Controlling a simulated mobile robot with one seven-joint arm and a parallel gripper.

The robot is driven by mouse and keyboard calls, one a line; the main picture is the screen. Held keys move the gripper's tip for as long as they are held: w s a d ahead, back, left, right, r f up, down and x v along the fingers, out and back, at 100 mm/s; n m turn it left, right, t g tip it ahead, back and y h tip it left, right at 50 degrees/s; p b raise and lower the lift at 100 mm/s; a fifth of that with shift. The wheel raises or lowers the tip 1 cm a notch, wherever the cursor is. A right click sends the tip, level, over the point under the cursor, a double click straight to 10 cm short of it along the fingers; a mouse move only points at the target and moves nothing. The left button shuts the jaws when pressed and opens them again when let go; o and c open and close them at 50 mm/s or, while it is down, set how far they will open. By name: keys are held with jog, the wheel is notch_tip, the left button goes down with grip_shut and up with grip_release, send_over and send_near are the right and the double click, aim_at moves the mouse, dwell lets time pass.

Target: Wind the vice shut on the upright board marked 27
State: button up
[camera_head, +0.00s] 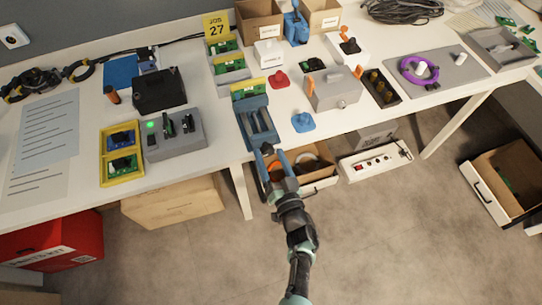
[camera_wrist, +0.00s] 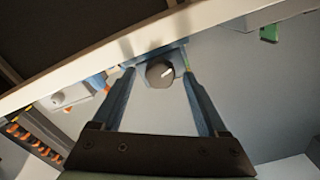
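The blue-grey vice (camera_head: 257,125) lies near the table's front edge. A green board with a yellow edge (camera_head: 248,87) stands at its far end; I cannot read a number on it. In the wrist view the vice's dark round knob (camera_wrist: 160,72) with a white mark faces me at the table edge. My gripper (camera_head: 274,155) reaches to the vice's near end. In the wrist view its two blue fingers (camera_wrist: 158,76) stand apart, one on each side of the knob, with visible gaps. The gap between the vice jaws and the board is too small to judge.
A yellow sign reading JOB 27 (camera_head: 216,25) stands behind a rack of green boards (camera_head: 230,65). A grey box with a green light (camera_head: 173,134) stands left of the vice; a blue knobbed piece (camera_head: 303,122) is to its right. An open drawer (camera_head: 318,181) lies below the table edge.

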jog(key=shift+s, duration=0.1)
jog(key=p+v, duration=0.3)
jog(key=v, duration=0.9)
jog(key=shift+s, duration=0.4)
jog(key=shift+d, duration=0.15)
